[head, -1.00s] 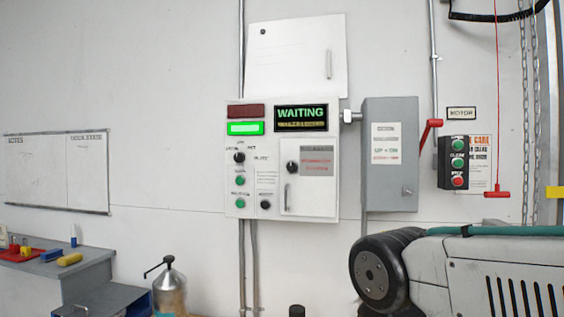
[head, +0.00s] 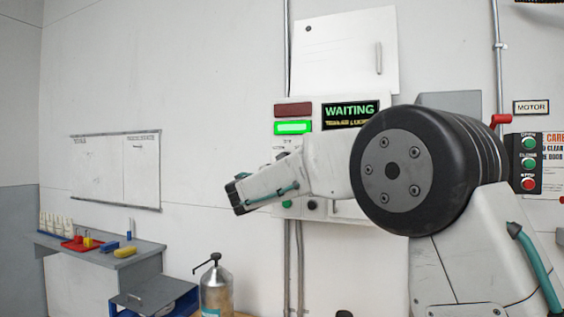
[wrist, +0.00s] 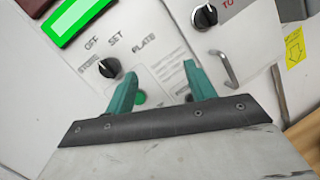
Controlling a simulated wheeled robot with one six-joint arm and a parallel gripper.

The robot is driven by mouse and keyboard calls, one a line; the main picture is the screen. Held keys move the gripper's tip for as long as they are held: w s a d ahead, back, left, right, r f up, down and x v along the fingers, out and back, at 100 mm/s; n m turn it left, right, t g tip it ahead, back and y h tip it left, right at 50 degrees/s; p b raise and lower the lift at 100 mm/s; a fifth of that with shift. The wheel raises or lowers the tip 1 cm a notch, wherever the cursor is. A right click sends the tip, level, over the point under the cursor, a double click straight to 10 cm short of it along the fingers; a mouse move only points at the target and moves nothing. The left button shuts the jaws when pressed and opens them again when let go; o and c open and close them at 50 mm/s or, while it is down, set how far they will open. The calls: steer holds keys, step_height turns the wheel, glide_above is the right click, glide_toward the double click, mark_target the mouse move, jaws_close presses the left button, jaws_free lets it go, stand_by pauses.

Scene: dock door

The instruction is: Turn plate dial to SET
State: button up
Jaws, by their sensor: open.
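The plate dial (wrist: 109,67) is a black round knob on the white control panel (wrist: 160,50). The words OFF, SET and PLATE are printed around it, with another word at its left that looks like STORE. A small pale mark shows on the knob's left side, but its exact setting is too small to tell. My gripper (wrist: 160,70) is open and empty, with two teal fingers in front of the panel. The dial appears just left of the left finger, apart from it.
A green button (wrist: 140,98) shows between the fingers, partly hidden. A second black knob (wrist: 205,16) and a metal handle (wrist: 226,68) are on a small door at right. The WAITING display (head: 350,113) and a lit green lamp (head: 293,128) are above.

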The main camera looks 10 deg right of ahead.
steer(key=w+a+n+t, duration=0.3)
steer(key=w+a+n, duration=0.1)
steer(key=w+a, duration=0.15)
steer(key=r+x, duration=0.1)
steer(key=x, duration=0.6)
steer(key=shift+a+r, duration=0.1)
steer(key=shift+r, duration=0.1)
steer(key=shift+c, duration=0.3)
steer(key=c, duration=0.9)
